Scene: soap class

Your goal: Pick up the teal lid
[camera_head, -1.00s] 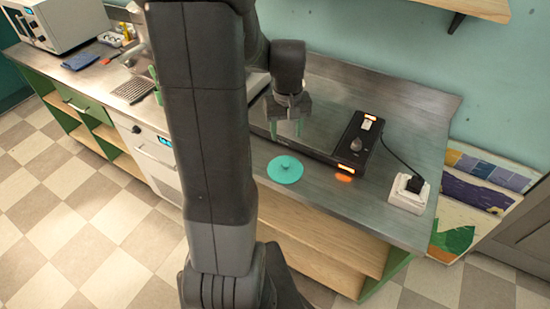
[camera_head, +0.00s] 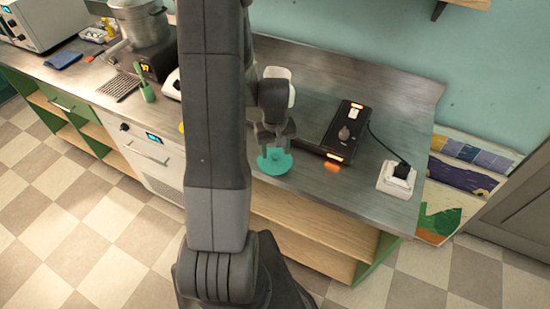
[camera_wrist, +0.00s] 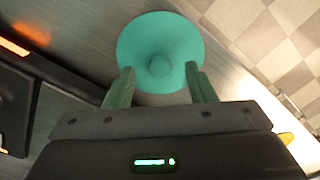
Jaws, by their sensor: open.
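The teal lid (camera_head: 283,168) is a round disc with a small knob at its middle. It lies on the metal counter (camera_head: 300,187) near the front edge, and my gripper partly covers it in the head view. In the wrist view the lid (camera_wrist: 140,45) is just beyond my fingertips, its knob lined up between them. My gripper (camera_head: 272,160) is open with nothing between its green fingers. In the wrist view the gripper (camera_wrist: 160,80) has a finger on each side of the lid's near part. I cannot tell whether the fingers touch the lid.
A black device with glowing orange lights (camera_head: 347,132) stands right of the lid. A white socket box (camera_head: 396,179) with a black plug is farther right. Bare counter lies right of the lid.

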